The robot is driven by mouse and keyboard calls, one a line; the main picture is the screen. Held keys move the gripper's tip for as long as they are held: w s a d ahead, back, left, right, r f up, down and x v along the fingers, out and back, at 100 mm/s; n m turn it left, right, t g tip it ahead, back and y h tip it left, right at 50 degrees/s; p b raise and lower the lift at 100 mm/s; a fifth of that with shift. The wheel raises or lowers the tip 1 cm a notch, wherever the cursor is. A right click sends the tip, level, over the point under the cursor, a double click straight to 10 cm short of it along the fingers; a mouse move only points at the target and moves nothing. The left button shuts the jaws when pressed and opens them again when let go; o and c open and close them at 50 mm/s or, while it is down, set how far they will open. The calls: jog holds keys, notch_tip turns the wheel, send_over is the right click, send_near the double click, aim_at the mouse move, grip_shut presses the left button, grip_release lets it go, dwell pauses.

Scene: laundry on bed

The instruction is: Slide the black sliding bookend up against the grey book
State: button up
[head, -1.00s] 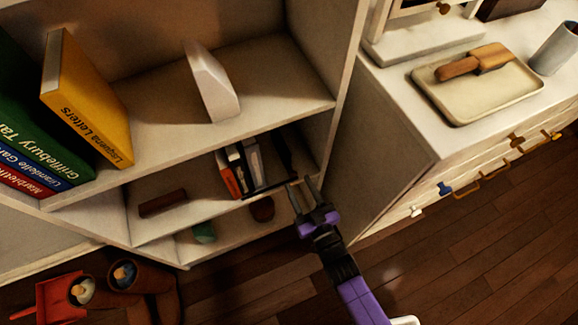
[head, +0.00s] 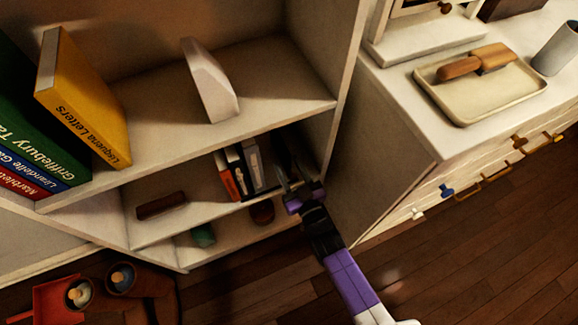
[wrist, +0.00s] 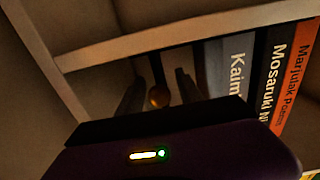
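The grey book (head: 252,165) stands upright at the right end of a short row on the middle shelf. Its spine, lettered "Kaim", shows in the wrist view (wrist: 232,68). The black bookend appears as a thin dark upright plate (wrist: 158,68) to the other side of the grey book, with a gap between them. My gripper (head: 288,172) is open at the right part of that shelf. In the wrist view its fingers (wrist: 158,88) stand on either side of the plate; I cannot tell whether they touch it. The bookend is mostly shadowed and hidden in the head view.
A black book (wrist: 270,70) and an orange book (wrist: 298,75) stand beside the grey one. A dark red box (head: 161,205) lies left on the same shelf. The shelf above (head: 160,140) and the right side panel (head: 345,90) closely bound the space.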

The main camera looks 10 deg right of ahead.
grip_shut()
dwell(1.3)
